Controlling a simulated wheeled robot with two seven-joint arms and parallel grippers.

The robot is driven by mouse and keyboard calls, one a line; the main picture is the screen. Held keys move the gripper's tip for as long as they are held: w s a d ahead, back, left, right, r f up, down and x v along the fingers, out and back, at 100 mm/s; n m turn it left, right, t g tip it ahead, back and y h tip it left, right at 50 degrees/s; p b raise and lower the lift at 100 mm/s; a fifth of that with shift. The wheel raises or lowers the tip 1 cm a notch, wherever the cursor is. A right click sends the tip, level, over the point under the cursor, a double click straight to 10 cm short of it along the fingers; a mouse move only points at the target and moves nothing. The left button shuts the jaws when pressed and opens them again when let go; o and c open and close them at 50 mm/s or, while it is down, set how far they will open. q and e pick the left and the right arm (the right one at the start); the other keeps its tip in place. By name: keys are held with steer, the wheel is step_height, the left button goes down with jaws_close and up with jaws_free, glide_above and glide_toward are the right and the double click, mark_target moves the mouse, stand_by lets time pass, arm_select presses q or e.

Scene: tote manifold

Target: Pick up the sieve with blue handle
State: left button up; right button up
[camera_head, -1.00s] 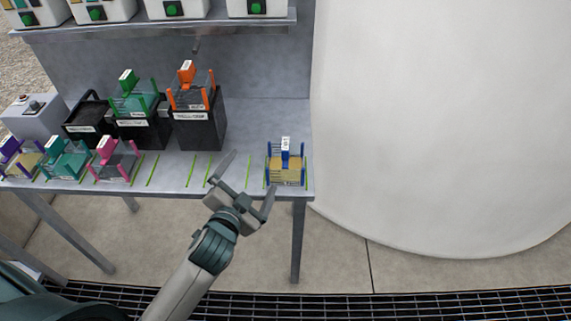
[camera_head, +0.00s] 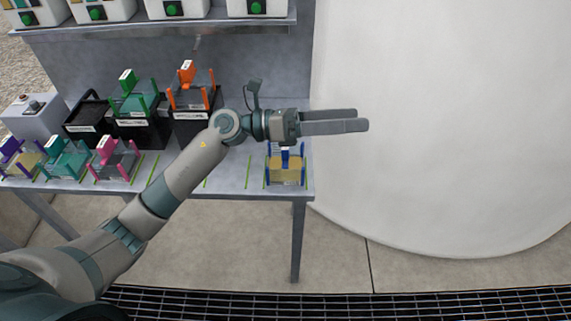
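The sieve with the blue handle (camera_head: 286,172) stands upright at the right end of the grey bench, near its front edge. It has blue posts and a tan body, and the top of its handle is partly hidden by my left gripper. My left gripper (camera_head: 362,120) is above and to the right of the sieve in the picture, pointing right over the bench's right edge. Its two fingers appear apart, one in front of the other, with nothing between them. It does not hold the sieve. My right gripper is not in view.
Purple, teal and pink sieves (camera_head: 115,160) stand along the bench front at left. Green (camera_head: 134,100) and orange-handled (camera_head: 188,90) ones sit on black boxes behind. A shelf (camera_head: 160,30) with white machines is above. A large white rounded surface (camera_head: 440,130) fills the right side.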

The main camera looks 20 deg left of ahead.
arm_select(q)
step_height(320, 180, down, 4)
steer(key=w+a+m+g+y, duration=0.2)
steer(key=m+y, duration=0.2)
steer(key=m+g+y, duration=0.2)
steer(key=y, duration=0.9)
glide_toward(285, 159)
steer(key=w+a+r, duration=0.2)
steer(key=a+r, duration=0.1)
steer(key=a, duration=0.1)
steer(key=shift+d, duration=0.1)
steer(key=p+x, duration=0.2)
steer(key=x, duration=0.4)
steer(key=p+x, duration=0.2)
steer(key=x, duration=0.4)
steer(key=shift+w+d, duration=0.15)
steer(key=shift+d, duration=0.1)
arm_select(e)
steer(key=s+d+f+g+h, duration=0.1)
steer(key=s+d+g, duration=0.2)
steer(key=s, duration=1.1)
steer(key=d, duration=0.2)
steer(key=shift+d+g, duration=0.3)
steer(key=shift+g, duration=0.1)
arm_select(q)
steer(key=shift+h, duration=0.3)
